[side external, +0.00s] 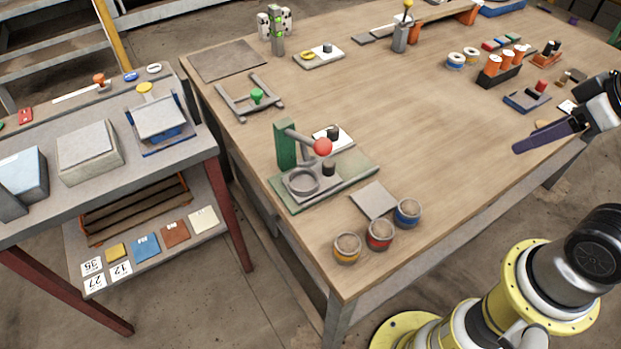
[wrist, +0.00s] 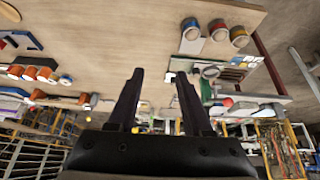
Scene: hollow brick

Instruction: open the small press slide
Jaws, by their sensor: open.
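A small press with a green upright post (side external: 285,145), a green base plate (side external: 345,178) and a red ball knob (side external: 322,147) stands near the front left of the workbench. A grey ring (side external: 301,182) and a dark cylinder (side external: 328,167) sit on its base. I cannot tell which part is the slide or where it stands in its travel. My gripper (side external: 516,150) is at the right side of the bench, far from the press, with dark fingers. In the wrist view my gripper (wrist: 159,72) has its two fingers apart with nothing between them.
Several small cans, including a red-banded one (side external: 379,235), stand in front of the press beside a grey plate (side external: 373,200). A U-shaped frame with a green knob (side external: 257,96) lies behind it. A black rack of orange cylinders (side external: 497,74) is at the back right. The bench's middle is clear.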

